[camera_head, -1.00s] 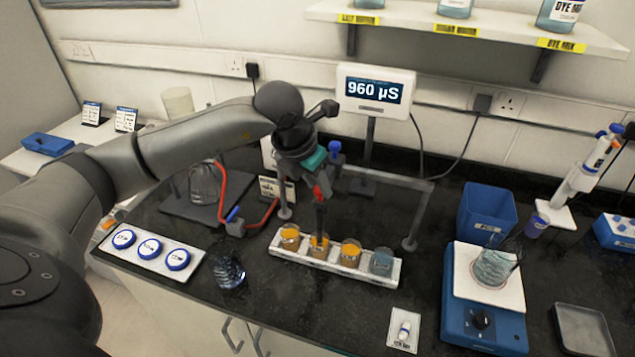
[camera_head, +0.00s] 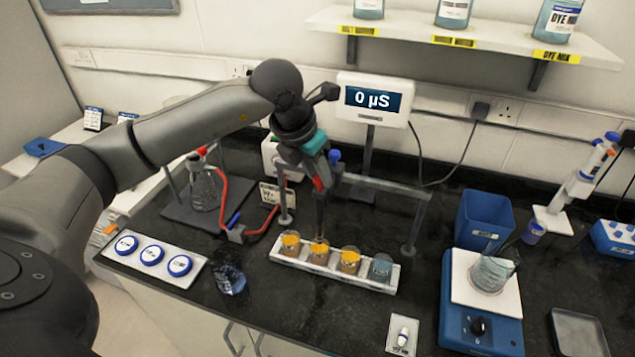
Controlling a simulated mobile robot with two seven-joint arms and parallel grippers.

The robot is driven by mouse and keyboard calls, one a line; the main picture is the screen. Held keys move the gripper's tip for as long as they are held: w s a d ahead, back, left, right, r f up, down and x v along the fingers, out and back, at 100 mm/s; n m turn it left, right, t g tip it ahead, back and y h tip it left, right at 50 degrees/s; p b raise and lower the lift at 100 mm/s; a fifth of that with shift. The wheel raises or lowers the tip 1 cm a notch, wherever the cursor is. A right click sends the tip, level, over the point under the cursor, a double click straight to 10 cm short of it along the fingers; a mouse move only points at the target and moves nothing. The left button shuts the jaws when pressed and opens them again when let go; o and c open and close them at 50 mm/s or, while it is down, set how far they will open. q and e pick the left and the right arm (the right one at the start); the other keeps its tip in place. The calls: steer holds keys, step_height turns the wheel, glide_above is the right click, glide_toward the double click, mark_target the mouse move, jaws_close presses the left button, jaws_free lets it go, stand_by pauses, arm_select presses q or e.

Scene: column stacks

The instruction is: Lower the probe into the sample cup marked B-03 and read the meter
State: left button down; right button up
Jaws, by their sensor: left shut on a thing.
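My left gripper (camera_head: 318,182) is shut on the dark, slim probe (camera_head: 320,220), which points down over the second cup from the left. The probe's tip appears to be at or just above that cup's rim; the exact gap is hard to tell. The white rack (camera_head: 276,252) holds three cups of amber liquid, the first (camera_head: 290,246), second (camera_head: 319,256) and third (camera_head: 349,262), and a blue-grey cup (camera_head: 380,268) at the right end. Their markings are too small to read. The meter (camera_head: 373,97) behind reads "0 µS". My right gripper is out of view.
A grey stand frame (camera_head: 410,225) spans behind the rack. A flask with red tubing (camera_head: 204,187) stands to the left, and a dark glass vessel (camera_head: 229,280) is left of the rack. A blue stirrer (camera_head: 481,325) with a beaker stands to the right.

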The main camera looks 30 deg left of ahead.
arm_select(q)
steer(key=shift+r, duration=0.65)
steer(key=shift+w, duration=0.1)
steer(key=shift+r, duration=0.1)
steer(key=c, duration=1)
jaws_free()
steer(key=shift+o, duration=2)
steer(key=v, duration=1.5)
steer(key=shift+b, duration=0.45)
